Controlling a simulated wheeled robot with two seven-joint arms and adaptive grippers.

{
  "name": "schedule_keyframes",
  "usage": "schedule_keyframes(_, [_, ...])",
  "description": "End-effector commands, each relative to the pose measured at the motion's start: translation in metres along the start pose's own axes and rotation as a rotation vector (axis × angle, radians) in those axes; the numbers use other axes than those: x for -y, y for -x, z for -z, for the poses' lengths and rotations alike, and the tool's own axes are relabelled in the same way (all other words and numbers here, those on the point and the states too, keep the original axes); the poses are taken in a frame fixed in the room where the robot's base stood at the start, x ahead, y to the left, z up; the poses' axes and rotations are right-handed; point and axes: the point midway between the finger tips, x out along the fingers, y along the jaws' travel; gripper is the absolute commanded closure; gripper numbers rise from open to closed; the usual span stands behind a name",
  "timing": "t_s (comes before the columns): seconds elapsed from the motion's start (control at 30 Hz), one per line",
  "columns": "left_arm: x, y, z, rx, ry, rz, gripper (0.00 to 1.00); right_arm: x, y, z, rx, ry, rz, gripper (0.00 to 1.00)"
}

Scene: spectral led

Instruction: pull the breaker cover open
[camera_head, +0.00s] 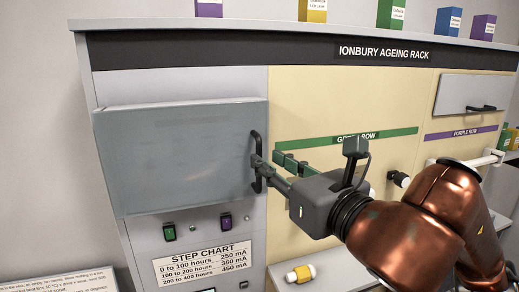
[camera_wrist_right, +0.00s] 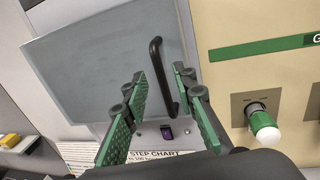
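The breaker cover (camera_head: 175,160) is a grey, glassy-looking panel on the left of the rack, with a black vertical bar handle (camera_head: 256,150) at its right edge. The cover (camera_wrist_right: 95,65) and handle (camera_wrist_right: 158,62) also show in the right wrist view. My right gripper (camera_head: 262,172) reaches in from the right, at the handle's lower part. In the wrist view its green-padded fingers (camera_wrist_right: 160,80) are apart, with the handle's lower part between them. The right finger is close to the handle; a gap shows on the left. Contact is unclear. My left gripper is out of view.
Below the cover are a green switch (camera_head: 169,232), a purple switch (camera_head: 226,221) and a step chart (camera_head: 205,262). A green-collared bulb (camera_wrist_right: 264,125) sticks out right of the gripper. A yellow-collared bulb (camera_head: 300,274) sits low. Small boxes stand on the rack top (camera_head: 270,27).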

Motion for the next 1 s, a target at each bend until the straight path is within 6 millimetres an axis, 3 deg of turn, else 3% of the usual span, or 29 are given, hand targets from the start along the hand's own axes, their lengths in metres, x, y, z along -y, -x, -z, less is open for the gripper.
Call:
schedule_keyframes(0.1, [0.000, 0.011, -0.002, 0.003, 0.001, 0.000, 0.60, 0.000, -0.020, -0.002, -0.004, -0.002, -0.001, 0.74])
schedule_keyframes(0.3, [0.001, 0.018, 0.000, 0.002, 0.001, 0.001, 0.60, 0.001, -0.042, -0.001, -0.003, -0.002, 0.000, 0.74])
schedule_keyframes(0.67, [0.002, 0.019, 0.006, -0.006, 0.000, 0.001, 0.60, 0.001, -0.047, 0.001, -0.002, 0.000, 0.000, 0.74])
schedule_keyframes(1.0, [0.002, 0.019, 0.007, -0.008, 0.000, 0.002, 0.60, 0.001, -0.046, 0.001, -0.002, 0.000, 0.000, 0.98])
